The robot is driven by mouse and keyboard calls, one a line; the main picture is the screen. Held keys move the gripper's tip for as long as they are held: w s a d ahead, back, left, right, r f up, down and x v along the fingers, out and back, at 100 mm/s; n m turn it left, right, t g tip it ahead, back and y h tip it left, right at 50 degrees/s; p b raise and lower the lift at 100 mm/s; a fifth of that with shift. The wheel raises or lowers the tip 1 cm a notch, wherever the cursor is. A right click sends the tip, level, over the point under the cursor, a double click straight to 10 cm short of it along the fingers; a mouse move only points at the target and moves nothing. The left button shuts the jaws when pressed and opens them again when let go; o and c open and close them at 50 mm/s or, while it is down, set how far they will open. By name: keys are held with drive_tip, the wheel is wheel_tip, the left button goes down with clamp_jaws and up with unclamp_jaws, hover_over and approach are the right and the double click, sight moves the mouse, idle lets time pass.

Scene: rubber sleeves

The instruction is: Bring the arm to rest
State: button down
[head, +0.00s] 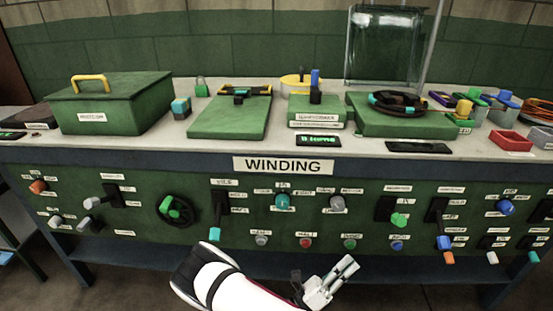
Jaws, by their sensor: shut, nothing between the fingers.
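My gripper (345,272) shows at the bottom of the head view, right of the middle, at the end of my white arm (235,290). Its fingers are shut with nothing between them and point up and to the right. It is in front of the lower part of the green control panel (140,236), below the row of small knobs, and appears apart from them.
A bench (190,149) labelled WINDING carries a green box (112,104) with a yellow handle, green plates and a glass case (390,45). Bare floor shows below.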

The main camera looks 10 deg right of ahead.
drive_tip(key=s+a+r+m+g+y, duration=0.1)
drive_tip(key=s+r+m+g+y, duration=0.5)
drive_tip(key=r+m, duration=0.45)
drive_tip(key=s+a+r+m+g+y, duration=0.1)
drive_tip(key=s+r+m+g+y, duration=0.2)
drive_tip(key=r+m+g+y, duration=0.7)
drive_tip(key=s+a+r+m+t+y, duration=0.4)
drive_tip(key=s+r+t, duration=0.15)
drive_tip(key=s, duration=0.25)
drive_tip(key=s+a+r+m+t+y, duration=0.4)
drive_tip(key=s+r+m+t+y, duration=0.15)
drive_tip(key=s, duration=0.35)
wheel_tip(320, 180, up, 25)
drive_tip(key=n+t+p, duration=0.1)
drive_tip(key=t+p, duration=0.3)
drive_tip(key=p, duration=1.9)
drive_tip(key=shift+d+f+h, duration=0.15)
drive_tip(key=shift+d+h, duration=0.1)
drive_tip(key=shift+h, duration=0.2)
